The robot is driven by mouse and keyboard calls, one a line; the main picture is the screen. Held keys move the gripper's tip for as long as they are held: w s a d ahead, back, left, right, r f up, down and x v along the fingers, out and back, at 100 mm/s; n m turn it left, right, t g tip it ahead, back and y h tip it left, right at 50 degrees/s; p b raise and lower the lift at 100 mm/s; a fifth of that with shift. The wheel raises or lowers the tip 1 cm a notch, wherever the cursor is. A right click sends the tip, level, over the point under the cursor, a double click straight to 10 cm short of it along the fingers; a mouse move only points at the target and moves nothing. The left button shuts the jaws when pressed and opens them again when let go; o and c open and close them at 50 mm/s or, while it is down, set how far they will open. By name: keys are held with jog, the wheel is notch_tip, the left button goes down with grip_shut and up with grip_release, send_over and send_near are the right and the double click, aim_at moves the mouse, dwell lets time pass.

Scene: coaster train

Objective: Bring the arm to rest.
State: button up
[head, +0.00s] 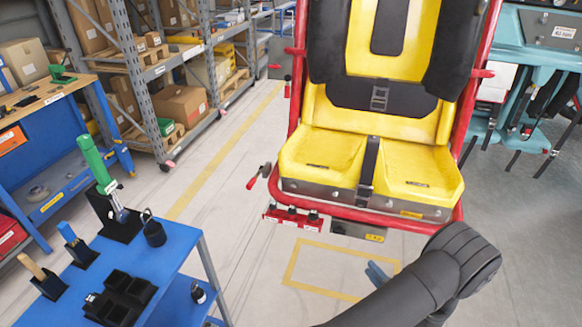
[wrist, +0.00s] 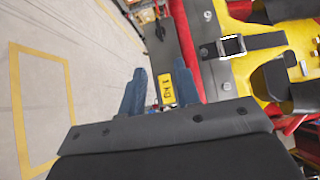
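My gripper (wrist: 161,76) shows in the wrist view with its two blue-grey fingers apart and nothing seen clasped between them. In the head view my dark arm comes in from the lower right and bends over the floor in front of the seat. Only a blue fingertip (head: 378,273) shows past it; the rest of the gripper is hidden. The yellow coaster seat (head: 372,165) with its red frame stands just beyond.
A blue cart (head: 172,262) at lower left bears a green-handled tool (head: 97,163), a black cup (head: 154,233) and black bins (head: 122,297). Shelving (head: 158,75) and a workbench stand at the left. Floor between cart and seat is clear. Teal equipment (head: 520,75) stands right.

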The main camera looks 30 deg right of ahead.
jog(key=w, duration=1.6)
jog(key=s, duration=1.7)
send_near(341, 234)
jog(key=w, duration=0.9)
jog(key=shift+w, duration=0.1)
jog(key=shift+r+n+g, duration=0.15)
jog(key=shift+n+g, duration=0.35)
jog(key=shift+r+n+g+h, duration=0.15)
jog(key=shift+n+g+h, duration=0.15)
jog(key=shift+n+g, duration=0.6)
jog(key=n+g, duration=0.1)
jog(key=n+g+h, duration=0.1)
jog(key=g, duration=0.1)
jog(key=shift+a+r+n+g, duration=0.15)
jog(key=shift+r+n+g, duration=0.1)
jog(key=shift+n+g, duration=0.05)
